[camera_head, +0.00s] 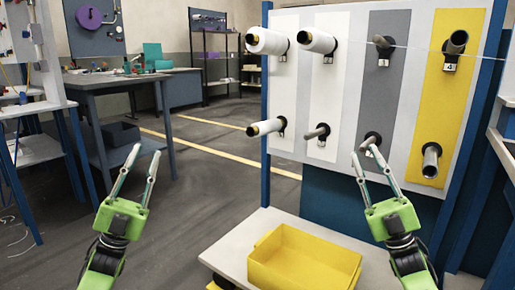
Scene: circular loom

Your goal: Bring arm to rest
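My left gripper (143,170) is at the left of the view, pointing up and away over the floor. Its two fingers are spread, with nothing between them. My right gripper (362,155) is right of the middle, in front of the spool panel (292,215). Its fingers are spread too and hold nothing that I can see. Its fingertips overlap a lower peg (372,139) on the grey strip in the picture; I cannot tell whether they touch it.
White spools (268,41) sit on several panel pegs; a thread runs right from the upper ones. A yellow bin (305,262) stands on a low white table (232,245) below. A dark workbench (112,80) stands at left. Floor (215,185) between is clear.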

